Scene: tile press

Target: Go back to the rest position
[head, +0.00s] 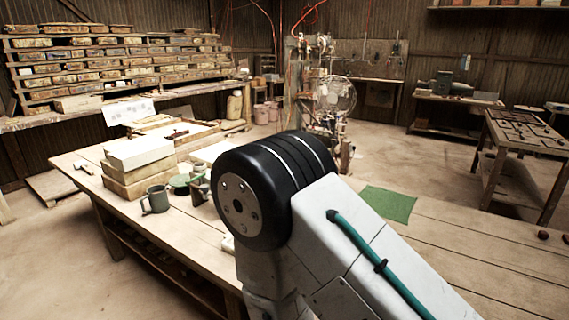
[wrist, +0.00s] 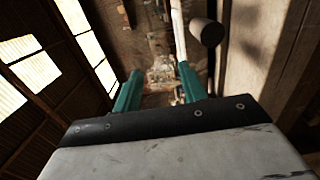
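My gripper (wrist: 160,88) shows in the wrist view with its two teal fingers wide apart and nothing visible between their tips. In the head view my own arm fills the lower middle, and the gripper is hidden or out of frame. The workbench (head: 465,235) runs across the head view under and behind my arm. A green cloth (head: 388,204) lies flat on it, right of my arm.
A stack of pale blocks (head: 138,165), a grey-green mug (head: 156,199) and a green dish (head: 180,184) stand left of my arm. A press (head: 320,95) stands behind. In the wrist view, a dark cylinder (wrist: 207,32) shows beyond the right finger.

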